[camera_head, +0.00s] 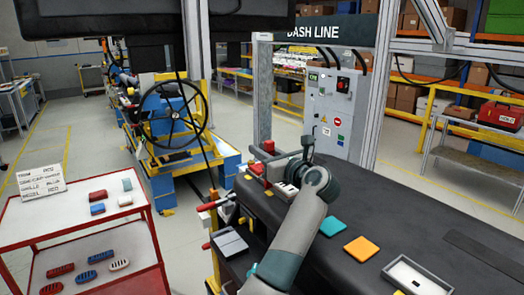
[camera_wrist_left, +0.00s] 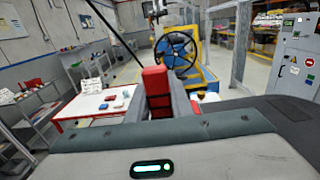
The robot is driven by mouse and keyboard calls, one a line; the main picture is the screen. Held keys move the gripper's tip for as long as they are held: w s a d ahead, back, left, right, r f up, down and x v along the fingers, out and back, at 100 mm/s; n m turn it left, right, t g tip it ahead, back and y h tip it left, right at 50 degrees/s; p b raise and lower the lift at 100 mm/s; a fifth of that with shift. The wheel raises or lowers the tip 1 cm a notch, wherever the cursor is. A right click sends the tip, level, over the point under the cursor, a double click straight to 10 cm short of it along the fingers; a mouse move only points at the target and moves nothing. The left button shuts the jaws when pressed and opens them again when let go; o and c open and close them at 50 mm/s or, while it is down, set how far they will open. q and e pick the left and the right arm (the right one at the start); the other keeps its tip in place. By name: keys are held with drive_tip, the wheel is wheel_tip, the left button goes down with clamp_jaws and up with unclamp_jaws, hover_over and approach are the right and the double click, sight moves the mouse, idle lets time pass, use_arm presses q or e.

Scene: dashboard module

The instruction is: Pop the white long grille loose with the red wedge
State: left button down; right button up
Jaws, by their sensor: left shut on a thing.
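A small white slotted piece (camera_head: 286,191), possibly the white long grille, lies on the dark surface just below the gripper. The gripper appears apart from it. A white grille (camera_head: 120,264) also lies on the lower shelf of the cart. My right gripper is not in view.
The red-framed cart (camera_head: 75,222) at left carries several small coloured parts and a sign (camera_head: 40,181). A teal pad (camera_head: 332,227), an orange pad (camera_head: 361,248) and a white tray (camera_head: 415,275) lie on the dark bench. A steering wheel (camera_head: 172,118) stands behind. A grey upright rises beyond the bench.

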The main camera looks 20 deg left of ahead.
sight(267, 141)
use_arm(q)
wheel_tip(267, 141, up, 4)
drive_tip(key=shift+f+p, duration=0.15)
drive_tip(key=shift+p, duration=0.45)
drive_tip(key=shift+r+p, duration=0.45)
drive_tip(key=shift+r, duration=0.9)
